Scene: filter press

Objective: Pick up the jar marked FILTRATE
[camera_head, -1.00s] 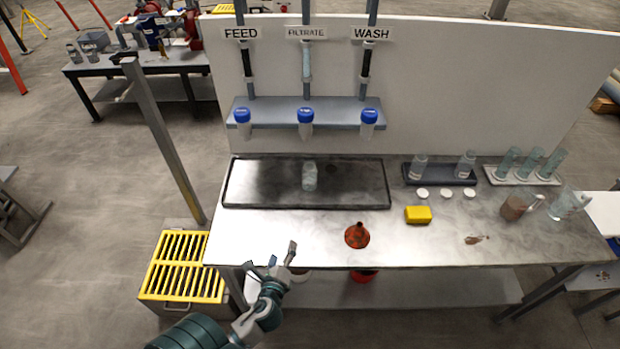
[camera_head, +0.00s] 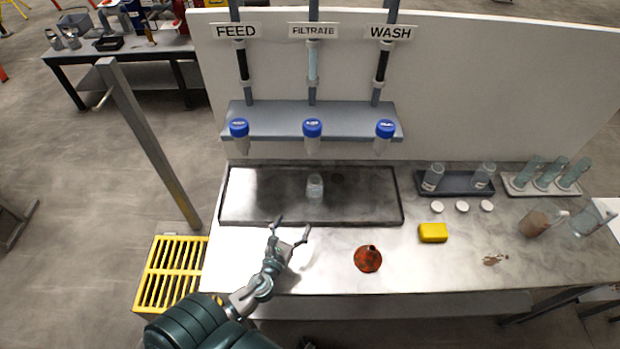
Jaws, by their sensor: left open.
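A small clear jar (camera_head: 315,187) stands upright on the dark tray (camera_head: 240,219), below the FILTRATE sign (camera_head: 312,31). Any marking on the jar is too small to read. Two more clear jars, a left one (camera_head: 432,177) and a right one (camera_head: 483,176), stand in a dark holder at the right; their labels cannot be read. My left gripper (camera_head: 291,227) is open and empty, just in front of the tray's front edge and apart from the jar. My right gripper is out of view.
Blue-capped vessels hang from the shelf (camera_head: 270,137) above the tray. White lids (camera_head: 462,207), a beaker of brown liquid (camera_head: 535,223) and a tube rack (camera_head: 515,188) are farther right.

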